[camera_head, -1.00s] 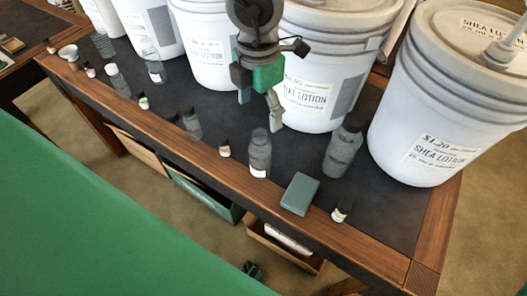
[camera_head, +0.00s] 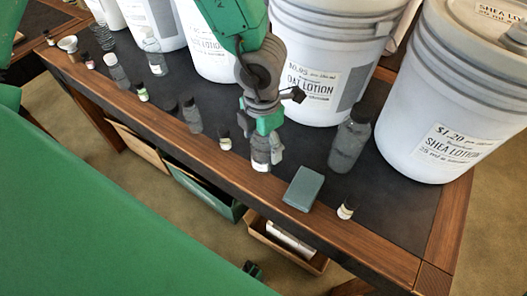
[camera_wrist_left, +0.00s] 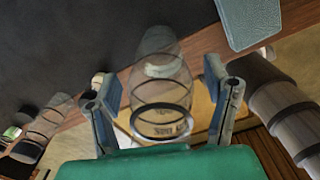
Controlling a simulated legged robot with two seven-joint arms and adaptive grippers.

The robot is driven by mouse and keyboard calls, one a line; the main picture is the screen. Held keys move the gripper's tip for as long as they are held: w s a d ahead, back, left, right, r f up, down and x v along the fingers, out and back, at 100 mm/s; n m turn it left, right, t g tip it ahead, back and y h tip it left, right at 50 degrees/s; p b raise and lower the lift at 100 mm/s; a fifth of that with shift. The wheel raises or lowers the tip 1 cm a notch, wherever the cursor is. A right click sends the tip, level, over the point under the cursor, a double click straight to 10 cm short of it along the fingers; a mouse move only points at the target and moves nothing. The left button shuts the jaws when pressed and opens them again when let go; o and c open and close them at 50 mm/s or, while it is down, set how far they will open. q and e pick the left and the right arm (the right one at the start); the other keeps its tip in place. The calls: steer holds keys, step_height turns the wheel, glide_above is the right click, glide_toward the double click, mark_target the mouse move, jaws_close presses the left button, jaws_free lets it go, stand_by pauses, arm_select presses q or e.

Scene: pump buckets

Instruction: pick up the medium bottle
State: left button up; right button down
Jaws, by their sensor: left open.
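A clear medium bottle (camera_head: 261,158) with a white label stands near the table's front edge, between a small dark-capped bottle (camera_head: 225,139) and a teal block (camera_head: 303,188). My left gripper (camera_head: 262,143) is down at this bottle's upper part and covers its top in the head view. In the left wrist view the bottle (camera_wrist_left: 160,72) shows see-through between the two spread fingers, with gaps to both. The left gripper is open. A larger dark-capped bottle (camera_head: 348,140) stands behind and right of the block. My right gripper is not in view.
Large white lotion buckets (camera_head: 440,110) line the back of the table. Several smaller bottles stand along the left, including a clear one (camera_head: 155,58). A small jar (camera_head: 346,210) stands right of the block. The wooden front edge (camera_head: 190,150) is close to the bottle.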

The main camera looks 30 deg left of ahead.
arm_select(q)
steer(key=shift+f, duration=0.15)
steer(key=c, duration=1.2)
steer(key=shift+o, duration=0.2)
